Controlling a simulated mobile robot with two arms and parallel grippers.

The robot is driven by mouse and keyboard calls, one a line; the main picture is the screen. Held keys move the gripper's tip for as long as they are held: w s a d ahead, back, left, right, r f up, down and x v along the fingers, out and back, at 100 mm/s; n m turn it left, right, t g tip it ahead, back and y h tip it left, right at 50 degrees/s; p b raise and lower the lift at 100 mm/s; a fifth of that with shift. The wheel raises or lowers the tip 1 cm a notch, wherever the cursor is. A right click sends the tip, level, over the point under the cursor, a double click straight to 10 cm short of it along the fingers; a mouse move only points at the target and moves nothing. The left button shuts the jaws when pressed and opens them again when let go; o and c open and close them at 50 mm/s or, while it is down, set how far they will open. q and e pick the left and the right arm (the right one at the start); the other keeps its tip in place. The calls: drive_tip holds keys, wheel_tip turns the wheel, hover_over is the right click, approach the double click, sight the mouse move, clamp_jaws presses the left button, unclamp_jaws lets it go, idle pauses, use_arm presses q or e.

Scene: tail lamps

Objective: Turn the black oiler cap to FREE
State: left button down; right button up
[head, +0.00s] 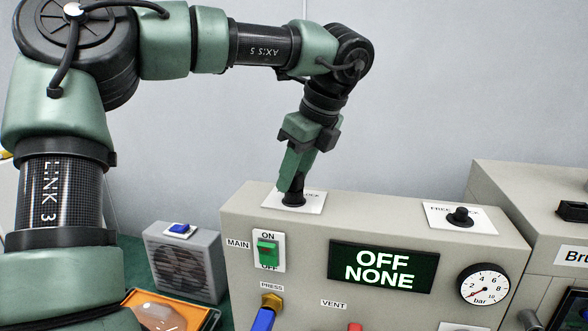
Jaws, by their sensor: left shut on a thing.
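My left gripper (292,186) points down onto the top of the beige control box (400,210) and is shut on a black cap (293,200). That cap stands on a white label plate (315,203) whose visible lettering ends in "OCK"; the gripper hides the rest and most of the cap. A second black cap (460,215) stands free on another white plate at the top right, lettered FREE and LOCK. I cannot tell which cap is the oiler's, nor which way the held cap is turned. My right gripper is not in view.
The box front has a green MAIN switch (267,252), a display (383,267) reading OFF NONE, a gauge (484,283) with its needle low, and a blue lever (263,318) under PRESS. A grey fan unit (183,262) stands left; another beige unit (540,200) stands right.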

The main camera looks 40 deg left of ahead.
use_arm(q)
drive_tip(key=shift+f+n+g, duration=0.15)
drive_tip(key=shift+n+g, duration=0.15)
drive_tip(key=shift+n, duration=0.4)
drive_tip(key=shift+f+n, duration=0.1)
drive_tip(key=shift+n, duration=0.2)
drive_tip(key=shift+s, duration=0.1)
drive_tip(key=shift+p, duration=0.3)
drive_tip(key=shift+n+g+p, duration=0.4)
drive_tip(key=shift+n+p, duration=0.05)
drive_tip(key=shift+n, duration=0.25)
drive_tip(key=shift+f+n+g+h+p, duration=0.1)
drive_tip(key=shift+n+g+h+p, duration=0.25)
drive_tip(key=shift+n, duration=0.55)
drive_tip(key=c, duration=1.6)
unclamp_jaws()
clamp_jaws()
